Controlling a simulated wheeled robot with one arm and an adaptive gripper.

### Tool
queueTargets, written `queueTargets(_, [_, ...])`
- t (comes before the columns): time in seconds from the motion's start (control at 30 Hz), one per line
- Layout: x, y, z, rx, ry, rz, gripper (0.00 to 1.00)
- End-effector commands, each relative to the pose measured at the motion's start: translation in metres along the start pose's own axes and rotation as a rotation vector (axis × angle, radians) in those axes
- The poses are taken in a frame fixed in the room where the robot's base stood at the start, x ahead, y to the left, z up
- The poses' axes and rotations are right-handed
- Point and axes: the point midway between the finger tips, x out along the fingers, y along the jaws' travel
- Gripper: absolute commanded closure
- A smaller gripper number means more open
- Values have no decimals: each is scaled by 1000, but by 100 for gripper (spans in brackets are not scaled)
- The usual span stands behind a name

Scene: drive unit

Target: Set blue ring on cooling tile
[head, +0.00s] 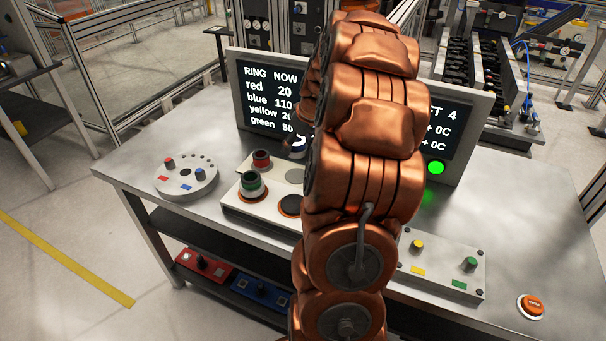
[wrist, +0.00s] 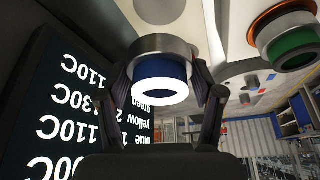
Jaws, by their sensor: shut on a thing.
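The blue ring (wrist: 158,69) has a dark blue body, a grey metal band and a bright white end face in the wrist view. My gripper (wrist: 165,95) is shut on it, with a finger on each side. In the head view the ring shows only partly beside my arm (head: 297,147), in front of the screen. A plain grey round tile (head: 294,176) lies on the white plate (head: 237,195) and also shows in the wrist view (wrist: 158,10); no label marks it as the cooling tile. I cannot tell the ring's height above the plate.
A green ring (head: 252,185) and a red ring (head: 261,159) stand on the plate, near an empty dark, orange-rimmed pad (head: 290,206). The screen (head: 268,98) stands behind. A round knob panel (head: 186,175) is left; a yellow-green knob box (head: 440,265) and orange button (head: 531,305) are right.

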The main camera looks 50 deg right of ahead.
Motion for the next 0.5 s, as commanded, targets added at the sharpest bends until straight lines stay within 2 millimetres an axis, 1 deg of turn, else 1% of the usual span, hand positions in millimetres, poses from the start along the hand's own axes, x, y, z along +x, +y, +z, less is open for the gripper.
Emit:
queueTargets(0.23, [34, -2, 14, -1, -1, -3, 97])
queueTargets(0.5, [55, 0, 23, 2, 1, 0, 97])
